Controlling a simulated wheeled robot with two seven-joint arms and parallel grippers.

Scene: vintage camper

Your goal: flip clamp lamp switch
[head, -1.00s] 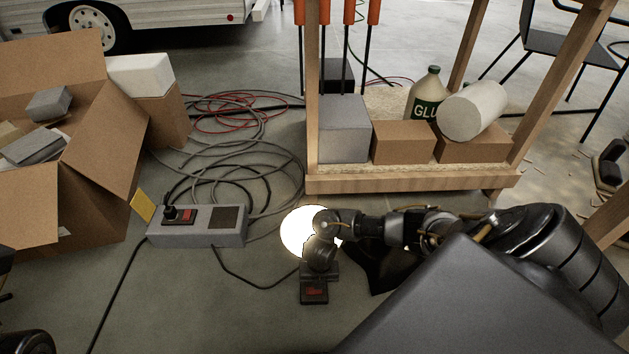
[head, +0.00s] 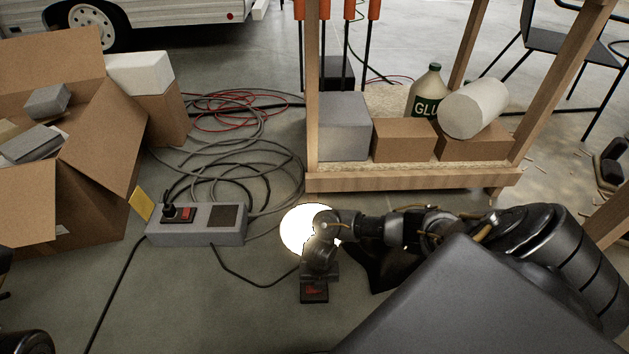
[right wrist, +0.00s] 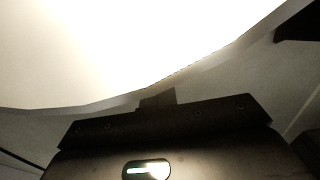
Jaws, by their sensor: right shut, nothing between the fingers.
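The lamp (head: 298,230) shows as a bright white glowing disc low over the floor, partly hidden by my right arm. A small dark box with a red switch (head: 314,291) sits just below my right gripper; I cannot tell the rocker's position. My right gripper (head: 320,272) is shut and empty, pointing down beside the lit lamp and close above the switch box. I cannot tell whether it touches the switch. In the right wrist view the lamp's glare (right wrist: 130,45) fills the top, with the dark shut fingers (right wrist: 157,99) below it.
A grey power box (head: 205,226) with a red switch and plug lies to the left, among coiled cables (head: 225,150). An open cardboard box (head: 95,190) stands at far left. A wooden shelf (head: 400,181) with boxes and a glue bottle (head: 425,92) stands behind the lamp.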

